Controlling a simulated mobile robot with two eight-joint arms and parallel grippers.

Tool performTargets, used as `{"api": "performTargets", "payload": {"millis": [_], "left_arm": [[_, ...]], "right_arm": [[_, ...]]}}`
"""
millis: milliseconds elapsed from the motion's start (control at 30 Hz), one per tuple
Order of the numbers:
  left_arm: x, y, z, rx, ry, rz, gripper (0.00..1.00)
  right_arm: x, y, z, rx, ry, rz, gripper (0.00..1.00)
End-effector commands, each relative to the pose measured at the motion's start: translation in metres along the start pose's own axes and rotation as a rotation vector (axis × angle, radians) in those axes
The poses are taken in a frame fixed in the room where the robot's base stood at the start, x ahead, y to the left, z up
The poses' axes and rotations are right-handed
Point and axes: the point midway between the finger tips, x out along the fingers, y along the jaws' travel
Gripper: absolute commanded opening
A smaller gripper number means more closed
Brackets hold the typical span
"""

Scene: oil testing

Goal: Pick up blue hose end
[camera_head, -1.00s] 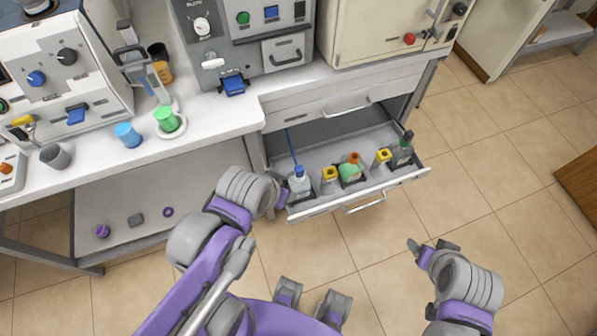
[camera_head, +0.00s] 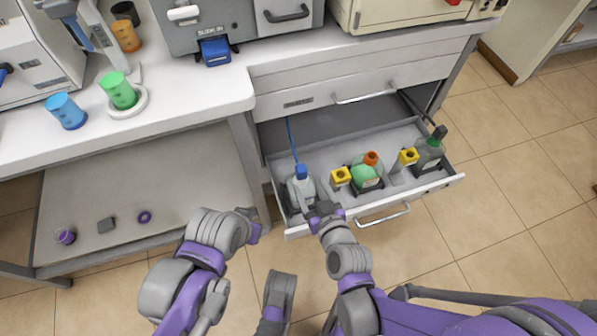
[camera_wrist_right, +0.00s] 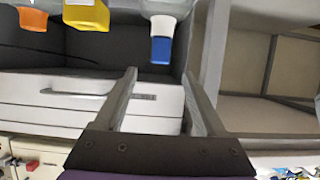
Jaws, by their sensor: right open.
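A thin blue hose (camera_head: 291,140) stands up at the left end of the open drawer (camera_head: 390,135). Its lower end is at the blue cap (camera_head: 302,171) of a white bottle (camera_head: 301,188). My right gripper (camera_head: 322,208) is over the drawer's front edge, just right of this bottle. In the right wrist view the gripper (camera_wrist_right: 160,100) is open and empty. The blue cap (camera_wrist_right: 161,50) shows beyond its fingertips, on the white bottle neck (camera_wrist_right: 163,24); the hose is not visible there. My left arm's end (camera_head: 245,225) is left of the drawer; its fingers are unclear.
A green bottle with an orange cap (camera_head: 371,158), yellow-topped items (camera_head: 341,175) and a dark-capped bottle (camera_head: 430,150) share the drawer. The white bench (camera_head: 200,100) holds a blue cup (camera_head: 66,110) and a green cup (camera_head: 118,90). Floor is clear right of the drawer.

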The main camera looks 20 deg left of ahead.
Motion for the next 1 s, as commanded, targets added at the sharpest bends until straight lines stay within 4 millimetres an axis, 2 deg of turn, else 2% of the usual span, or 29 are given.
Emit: {"api": "performTargets", "payload": {"millis": [100, 367, 633, 767, 967, 1000], "left_arm": [[0.002, 0.0, 0.001, 0.0, -0.001, 0.0, 0.57], [0.004, 0.0, 0.001, 0.0, -0.001, 0.0, 0.57], [0.009, 0.0, 0.002, 0.0, -0.003, 0.0, 0.57], [0.01, 0.0, 0.003, 0.0, -0.003, 0.0, 0.57], [0.01, 0.0, 0.003, 0.0, -0.003, 0.0, 0.57], [0.01, 0.0, 0.003, 0.0, -0.003, 0.0, 0.57]], "right_arm": [[0.021, 0.0, 0.0, 0.0, -0.001, 0.0, 0.72], [0.043, 0.0, 0.0, 0.001, -0.002, 0.0, 0.72], [0.083, -0.001, 0.0, 0.002, -0.002, 0.0, 0.72], [0.09, -0.001, -0.001, 0.001, -0.002, 0.0, 0.72], [0.091, -0.001, -0.001, 0.001, -0.002, 0.001, 0.72], [0.091, -0.001, -0.001, 0.001, -0.002, 0.001, 0.67]]}}
